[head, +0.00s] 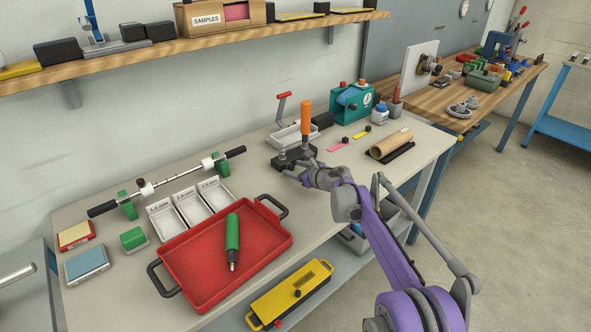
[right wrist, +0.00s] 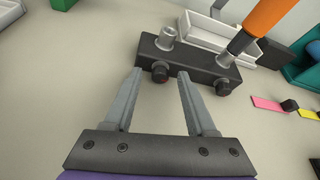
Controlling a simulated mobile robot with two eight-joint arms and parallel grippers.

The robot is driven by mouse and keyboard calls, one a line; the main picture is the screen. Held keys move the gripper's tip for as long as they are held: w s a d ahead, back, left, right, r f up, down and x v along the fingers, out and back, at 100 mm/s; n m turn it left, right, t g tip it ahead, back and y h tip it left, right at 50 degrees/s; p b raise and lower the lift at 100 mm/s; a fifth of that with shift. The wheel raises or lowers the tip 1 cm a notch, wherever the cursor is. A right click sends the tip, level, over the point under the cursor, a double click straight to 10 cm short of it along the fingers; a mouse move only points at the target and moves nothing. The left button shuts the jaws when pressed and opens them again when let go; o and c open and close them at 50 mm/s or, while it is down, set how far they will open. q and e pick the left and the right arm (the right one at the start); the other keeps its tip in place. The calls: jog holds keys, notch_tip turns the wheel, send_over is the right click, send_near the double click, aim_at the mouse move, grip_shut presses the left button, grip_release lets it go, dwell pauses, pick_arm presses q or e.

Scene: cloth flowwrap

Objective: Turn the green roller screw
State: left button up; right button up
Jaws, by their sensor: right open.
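A black block (right wrist: 200,65) stands on the bench, with an orange handle (right wrist: 270,18) rising from it and a metal post on top. Two dark knobs, a left one (right wrist: 160,72) and a right one (right wrist: 223,86), sit on its near face; neither looks clearly green. My right gripper (right wrist: 159,75) is open, its fingertips near the left knob; I cannot tell if they touch it. In the head view the right gripper (head: 288,168) is at the near side of the block (head: 294,158). My left gripper is not in view.
A red tray (head: 184,297) holds a green-handled tool (head: 232,243). White bins (head: 165,222) and a rod on green supports (head: 165,182) lie to the left. A white tray (head: 284,139) stands behind the block; a cardboard tube (head: 391,144) lies right.

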grip_shut()
jog(key=m+y, duration=0.1)
jog(key=m+g, duration=0.1)
jog(key=shift+w+d+m+y, duration=0.15)
jog(key=shift+m+y, duration=0.25)
grip_release()
dwell(0.4)
jog(key=p+v, duration=0.1)
jog(key=v, duration=1)
jog(key=shift+p, duration=0.35)
